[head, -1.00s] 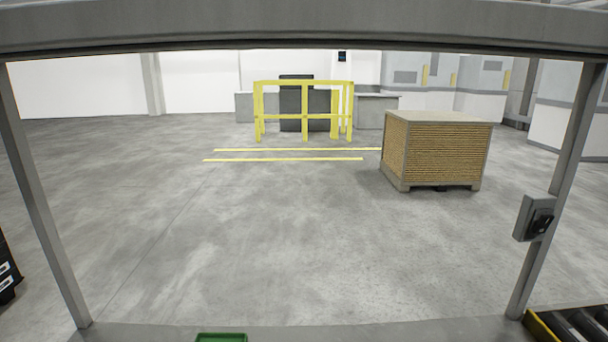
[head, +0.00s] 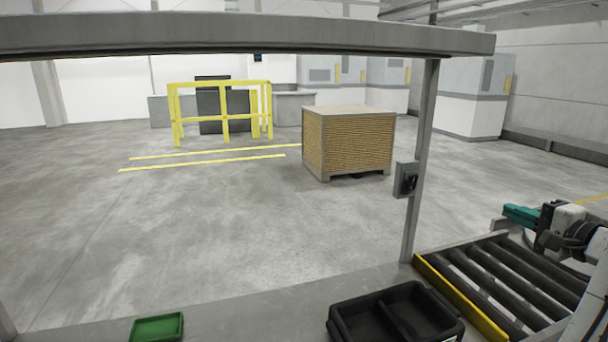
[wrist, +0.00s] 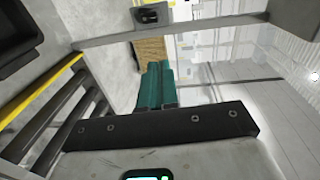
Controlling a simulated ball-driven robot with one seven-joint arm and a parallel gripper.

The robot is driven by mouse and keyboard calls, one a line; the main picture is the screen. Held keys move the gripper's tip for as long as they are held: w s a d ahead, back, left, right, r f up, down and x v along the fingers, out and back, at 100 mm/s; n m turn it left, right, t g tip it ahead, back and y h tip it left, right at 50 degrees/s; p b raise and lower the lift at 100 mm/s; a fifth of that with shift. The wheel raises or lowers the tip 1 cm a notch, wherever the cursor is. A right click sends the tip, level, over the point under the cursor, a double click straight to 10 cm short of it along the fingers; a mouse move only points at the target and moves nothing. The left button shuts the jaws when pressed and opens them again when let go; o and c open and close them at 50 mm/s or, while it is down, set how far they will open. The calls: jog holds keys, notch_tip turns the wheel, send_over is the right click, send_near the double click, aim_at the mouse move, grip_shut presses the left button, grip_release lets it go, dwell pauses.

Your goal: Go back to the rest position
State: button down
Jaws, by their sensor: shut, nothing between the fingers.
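My gripper (head: 520,214) shows at the right of the head view, with its teal fingers pointing left above the roller conveyor. In the wrist view its two teal fingers (wrist: 155,84) lie side by side, shut and empty. Nothing touches the fingertips.
The roller conveyor (head: 505,282) with a yellow edge is at lower right. A black divided tray (head: 395,318) and a green tray (head: 157,327) are on the grey bench. A grey post (head: 421,160) carries a switch box. A slatted crate (head: 348,143) and yellow railing (head: 225,117) stand beyond on open floor.

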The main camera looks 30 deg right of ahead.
jog(key=w+a+f+n+g+y, duration=0.2)
jog(key=w+a+f+n, duration=0.1)
jog(key=a+f, duration=0.45)
jog(key=w+a+f+n+g+y, duration=0.1)
jog(key=w+a+f+n+g, duration=0.2)
jog(key=a+f, duration=0.45)
jog(key=s+a+f+n+g+y, duration=0.1)
jog(key=s+a+f+n+g, duration=0.2)
jog(key=a+f+n, duration=0.65)
jog(key=s+a+f+n+g, duration=0.25)
jog(key=s+a+f, duration=0.2)
jog(key=a, duration=0.25)
jog(key=s+a+f+n+g, duration=0.1)
jog(key=s+a+f+n, duration=0.3)
jog(key=a, duration=0.4)
jog(key=s+d+f+m+g+b, duration=0.1)
jog(key=s+f+g+b, duration=0.1)
jog(key=s+f+b, duration=0.3)
jog(key=s+f+g+b, duration=0.2)
jog(key=s+f+b, duration=0.3)
jog(key=f, duration=0.6)
jog(key=shift+s+d+f+m, duration=0.25)
jog(key=shift+s+d+m, duration=0.15)
jog(key=shift+s, duration=0.15)
